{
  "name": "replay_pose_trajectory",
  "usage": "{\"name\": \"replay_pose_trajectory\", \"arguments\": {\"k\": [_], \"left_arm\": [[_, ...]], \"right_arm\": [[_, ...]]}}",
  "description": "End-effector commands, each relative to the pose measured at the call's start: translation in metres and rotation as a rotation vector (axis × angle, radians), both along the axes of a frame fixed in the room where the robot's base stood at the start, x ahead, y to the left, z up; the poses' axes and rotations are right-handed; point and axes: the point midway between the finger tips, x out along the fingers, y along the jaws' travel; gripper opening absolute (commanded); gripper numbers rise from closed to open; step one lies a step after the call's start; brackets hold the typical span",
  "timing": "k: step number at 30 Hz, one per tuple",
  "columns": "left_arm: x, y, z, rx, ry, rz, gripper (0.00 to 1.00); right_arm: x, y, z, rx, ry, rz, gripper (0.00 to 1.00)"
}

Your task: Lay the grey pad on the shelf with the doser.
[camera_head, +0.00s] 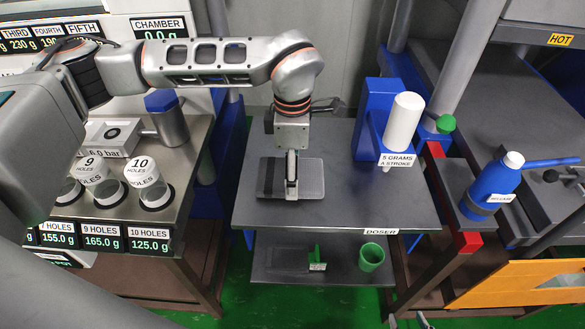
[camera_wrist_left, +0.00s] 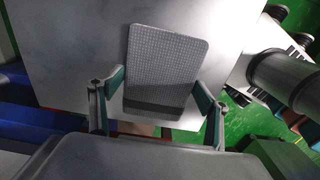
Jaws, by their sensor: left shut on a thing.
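My left gripper (camera_head: 291,180) comes in from the left above the table and is shut on the grey pad (camera_head: 312,176). The pad is a flat rounded rectangle with a dark band near one end. In the left wrist view the fingers grip the long sides of the pad (camera_wrist_left: 165,60). The pad is level, over the grey doser shelf (camera_head: 350,212); I cannot tell whether it touches. The white and blue doser (camera_head: 402,120), labelled 5 grams a stroke, stands at the back right of this shelf. A small grey tip (camera_head: 422,319) at the bottom edge may be my right gripper; its jaws are hidden.
A lower shelf holds a green cup (camera_head: 371,257) and a small green stand (camera_head: 316,258). A blue bottle (camera_head: 494,186) stands on the right. Cups with hole labels (camera_head: 143,172) stand on the left counter. The front of the doser shelf is clear.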

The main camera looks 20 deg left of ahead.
Motion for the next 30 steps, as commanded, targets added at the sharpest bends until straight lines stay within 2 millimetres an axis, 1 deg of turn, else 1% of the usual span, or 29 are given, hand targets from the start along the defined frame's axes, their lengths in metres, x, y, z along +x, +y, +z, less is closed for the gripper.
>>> {"name": "replay_pose_trajectory", "arguments": {"k": [6,7,8,9,20,23,25,30], "left_arm": [[0.0,0.0,-0.003,0.0,0.001,0.0,0.53],[0.0,0.0,-0.003,0.0,0.001,0.0,0.84],[0.0,0.0,-0.002,0.0,0.0,0.0,0.91],[0.0,0.0,-0.002,0.0,0.0,0.0,0.93],[0.0,0.0,0.0,0.0,0.0,0.0,0.93],[0.001,0.0,0.009,0.0,-0.003,0.0,0.93],[0.001,0.0,0.019,-0.001,-0.005,0.0,0.93],[0.001,0.0,0.055,0.0,-0.006,-0.001,0.93]], "right_arm": [[0.0,0.0,-0.001,-0.001,0.001,-0.001,0.4],[0.0,0.0,-0.001,-0.001,0.0,-0.001,0.4],[0.0,0.0,-0.001,-0.001,0.0,-0.001,0.4],[0.0,0.0,0.0,-0.001,0.0,-0.001,0.4],[0.001,0.0,0.001,0.0,-0.002,-0.001,0.4],[0.001,0.0,0.002,0.0,-0.003,0.0,0.4],[0.001,0.0,0.002,0.0,-0.003,0.0,0.4],[0.002,0.0,0.004,0.003,-0.005,-0.001,0.4]]}}
